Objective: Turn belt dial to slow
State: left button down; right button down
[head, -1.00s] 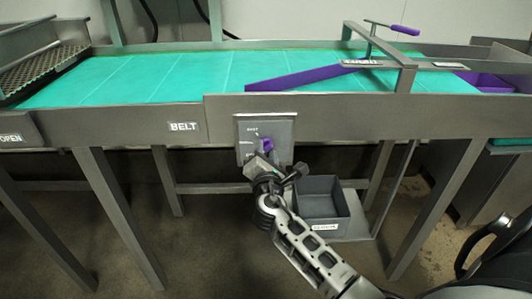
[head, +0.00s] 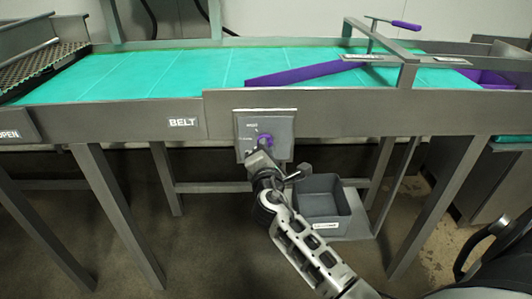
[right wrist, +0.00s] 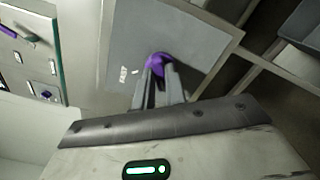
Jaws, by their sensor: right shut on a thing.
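The belt dial (head: 265,139) is a purple knob on a grey panel (head: 283,125) on the front of the conveyor frame, right of the BELT label (head: 183,122). The panel has small markings around the knob that are too small to read surely. My right gripper (head: 261,150) reaches up to the panel from below and is shut on the dial. In the right wrist view the purple dial (right wrist: 158,60) shows between the fingertips (right wrist: 158,72), which partly cover it. My left gripper is not in view.
The teal belt (head: 180,72) runs above the panel, with a purple diverter bar (head: 300,74) across it. A grey bin (head: 322,205) stands below, right of my right gripper. Metal legs (head: 120,220) stand on both sides.

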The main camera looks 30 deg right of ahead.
pick_arm(q)
jog(key=b, duration=0.2)
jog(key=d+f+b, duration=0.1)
jog(key=b, duration=0.1)
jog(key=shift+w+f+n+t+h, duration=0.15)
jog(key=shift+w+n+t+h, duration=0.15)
pick_arm(e)
jog(key=m, duration=0.7)
jog(key=shift+f, duration=0.15)
jog(key=shift+m, duration=0.4)
jog(key=c, duration=1.4)
grip_release()
jog(key=shift+c, duration=0.2)
